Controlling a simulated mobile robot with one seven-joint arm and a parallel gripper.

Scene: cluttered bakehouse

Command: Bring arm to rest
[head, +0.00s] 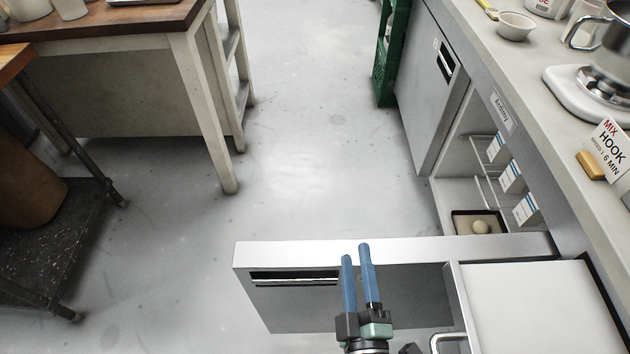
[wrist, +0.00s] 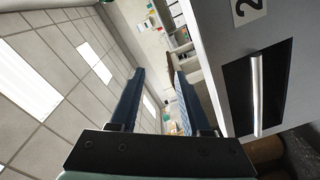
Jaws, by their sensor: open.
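My gripper (head: 355,252) is in the lower middle of the head view, its two blue fingers apart with nothing between them. The fingers overlap a pale panel (head: 400,250) with a dark recessed handle slot (head: 295,278), which juts out from the counter. I cannot tell whether they touch it. In the wrist view my gripper (wrist: 157,75) is also open and empty. There a pale panel (wrist: 222,50) with a bar handle (wrist: 257,95) in a dark recess and a partly cut-off number label (wrist: 250,9) is close on the right.
The counter (head: 510,75) runs along the right, with a mixer (head: 600,75), a bowl (head: 515,26) and a sign (head: 608,150). Below are shelves with cartons (head: 511,177) and a dark tray (head: 457,226). A green crate (head: 385,75) stands beyond. A table (head: 110,35) stands left. Middle floor is clear.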

